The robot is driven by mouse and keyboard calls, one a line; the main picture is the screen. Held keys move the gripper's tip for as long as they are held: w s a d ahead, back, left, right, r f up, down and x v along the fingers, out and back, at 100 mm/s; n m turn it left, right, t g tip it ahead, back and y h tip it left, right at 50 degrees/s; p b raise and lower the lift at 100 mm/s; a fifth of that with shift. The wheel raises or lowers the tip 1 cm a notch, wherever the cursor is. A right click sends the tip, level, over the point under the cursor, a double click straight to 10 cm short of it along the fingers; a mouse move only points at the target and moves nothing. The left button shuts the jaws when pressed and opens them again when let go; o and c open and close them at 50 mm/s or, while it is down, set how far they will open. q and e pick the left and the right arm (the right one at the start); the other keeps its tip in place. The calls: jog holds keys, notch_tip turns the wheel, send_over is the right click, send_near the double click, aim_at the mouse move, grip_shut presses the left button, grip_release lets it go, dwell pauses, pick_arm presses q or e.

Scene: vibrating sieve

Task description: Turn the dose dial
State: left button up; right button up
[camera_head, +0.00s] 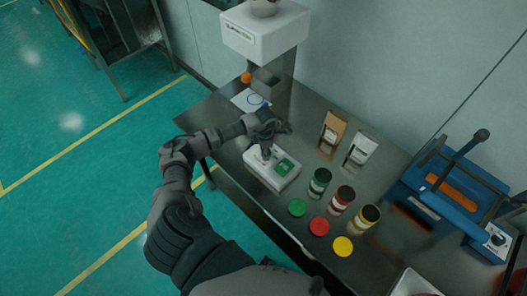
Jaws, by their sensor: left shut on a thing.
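A white box-shaped device (258,174) with a green panel (284,167) stands on the dark metal table. My left arm comes in from the lower left. My left gripper (267,151) points down onto the top of this device, beside the green panel. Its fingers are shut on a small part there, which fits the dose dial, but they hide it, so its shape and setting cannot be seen. My right gripper is not in view.
A white-headed machine on a column (266,32) rises behind the gripper. Several jars (342,199) and coloured lids (319,227) stand to the right, near two pouches (331,134). A blue machine (455,188) is at far right. Open floor lies left.

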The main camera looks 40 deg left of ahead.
pick_arm(q)
jog(key=n, duration=0.6)
jog(key=shift+w+d+r, duration=0.2)
jog(key=shift+w+d, duration=0.1)
jog(key=shift+w, duration=0.05)
jog(key=n, duration=0.5)
jog(key=shift+a+r, duration=0.1)
jog(key=shift+a+n+p, duration=0.1)
jog(key=shift+n+p, duration=0.2)
jog(key=shift+n, duration=0.2)
jog(key=o, duration=0.9)
jog(key=shift+w, duration=0.1)
jog(key=shift+c, duration=0.2)
jog(key=shift+o, duration=1.4)
jog(key=shift+f, duration=0.2)
notch_tip(320, 180, up, 12)
jog(key=shift+f, duration=0.1)
